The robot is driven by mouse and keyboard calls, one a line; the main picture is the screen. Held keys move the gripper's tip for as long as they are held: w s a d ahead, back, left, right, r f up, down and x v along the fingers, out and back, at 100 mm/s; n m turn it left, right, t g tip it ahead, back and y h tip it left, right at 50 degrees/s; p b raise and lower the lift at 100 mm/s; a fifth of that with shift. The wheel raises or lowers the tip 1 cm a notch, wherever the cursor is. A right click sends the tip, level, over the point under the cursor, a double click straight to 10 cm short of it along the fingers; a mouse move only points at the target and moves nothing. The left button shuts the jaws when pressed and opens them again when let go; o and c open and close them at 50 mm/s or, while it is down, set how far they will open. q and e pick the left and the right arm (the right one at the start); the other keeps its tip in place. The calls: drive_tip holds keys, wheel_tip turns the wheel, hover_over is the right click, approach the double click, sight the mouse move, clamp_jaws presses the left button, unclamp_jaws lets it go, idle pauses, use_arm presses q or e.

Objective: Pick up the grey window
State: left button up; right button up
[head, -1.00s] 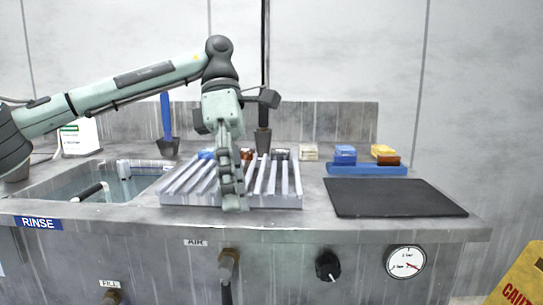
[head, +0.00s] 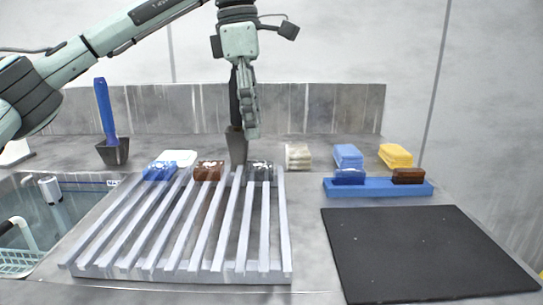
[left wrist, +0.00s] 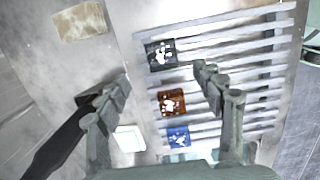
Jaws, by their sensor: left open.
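The grey window (head: 259,170) appears as a dark grey block with white marks, lying at the far right end of the slatted rack (head: 285,225). In the left wrist view the grey window (left wrist: 160,54) shows just beyond the space between my fingertips. My left gripper (head: 251,134) points down above and slightly behind the rack's far edge, over the grey window. In the left wrist view my left gripper (left wrist: 162,78) is open, with nothing between its fingers. A brown block (head: 208,170) and a blue block (head: 160,171) lie on the same rack to its left. My right gripper is out of view.
A dark scoop (head: 236,148) stands close behind the rack, near my gripper. A white block (head: 178,157) lies behind the blue one. A blue tray (head: 380,188) and a black mat (head: 425,250) lie to the right. A water basin (head: 75,210) is at left.

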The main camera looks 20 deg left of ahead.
sight(260, 166)
use_arm(q)
drive_tip(key=shift+w+f, duration=0.25)
drive_tip(key=shift+w, duration=0.05)
drive_tip(key=shift+f, duration=0.4)
drive_tip(key=f, duration=0.5)
drive_tip(key=shift+s+d+f, duration=0.15)
drive_tip(key=shift+s+d, duration=0.25)
drive_tip(key=shift+d+f, duration=0.1)
drive_tip(key=shift+f, duration=0.4)
drive_tip(key=c, duration=1.3)
drive_tip(key=shift+r, duration=0.1)
